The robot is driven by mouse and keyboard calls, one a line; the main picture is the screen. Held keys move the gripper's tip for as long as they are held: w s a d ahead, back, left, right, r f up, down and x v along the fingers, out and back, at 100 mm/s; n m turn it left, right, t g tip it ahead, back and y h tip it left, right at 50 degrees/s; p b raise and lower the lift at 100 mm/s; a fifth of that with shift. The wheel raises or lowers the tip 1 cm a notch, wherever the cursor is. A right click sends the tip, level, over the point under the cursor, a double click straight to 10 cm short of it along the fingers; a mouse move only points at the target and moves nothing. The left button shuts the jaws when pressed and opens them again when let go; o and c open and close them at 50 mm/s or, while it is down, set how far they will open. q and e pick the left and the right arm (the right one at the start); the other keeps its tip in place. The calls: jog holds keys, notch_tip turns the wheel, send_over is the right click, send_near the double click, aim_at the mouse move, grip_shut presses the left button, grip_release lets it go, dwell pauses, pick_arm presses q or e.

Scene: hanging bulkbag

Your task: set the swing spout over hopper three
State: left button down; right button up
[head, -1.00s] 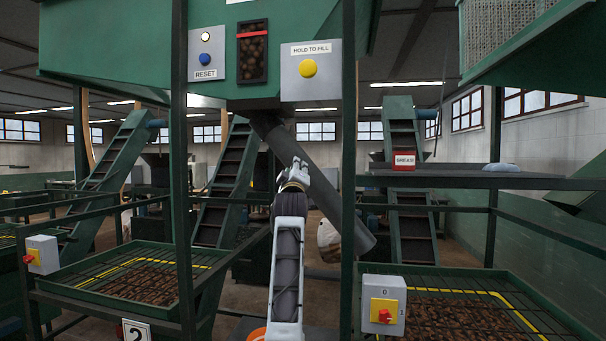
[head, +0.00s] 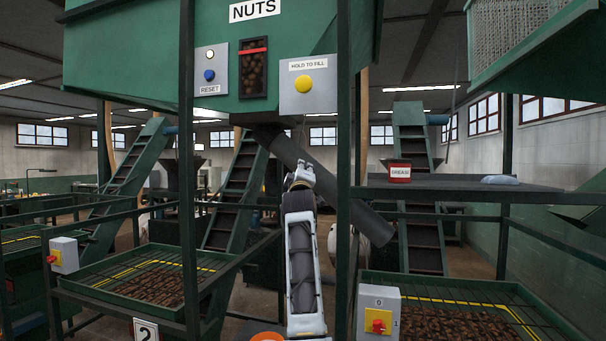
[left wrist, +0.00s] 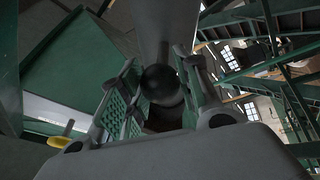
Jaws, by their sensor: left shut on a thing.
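The swing spout (head: 325,185) is a dark grey pipe that slopes down to the right from under the green NUTS bin. Its open lower end is behind and right of the middle post, towards the right tray. My left gripper (head: 301,177) is at the spout's near side, partway along it. In the left wrist view my left gripper (left wrist: 160,95) is shut around a black ball knob (left wrist: 161,82) below the grey pipe (left wrist: 165,30). The nut-filled tray at right (head: 560,335) shows no number; the left tray (head: 70,282) carries a 2. My right gripper is not in view.
Green posts (head: 345,130) and rails stand close around my arm. The NUTS bin (head: 130,60) overhead carries a RESET panel (head: 210,72) and a yellow HOLD TO FILL button (head: 304,84). A shelf (head: 455,191) at right holds a red GREASE tin (head: 400,171). A switch box (head: 378,313) is at the right tray.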

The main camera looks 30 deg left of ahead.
pick_arm(q)
jog(key=shift+s+d+r, duration=0.1)
jog(key=shift+d+r, duration=0.05)
jog(key=shift+r, duration=0.2)
jog(key=c, duration=1.3)
grip_release()
jog(key=o, duration=0.3)
jog(key=shift+d+f, duration=0.1)
jog(key=shift+f, duration=0.2)
jog(key=shift+v, duration=5.85)
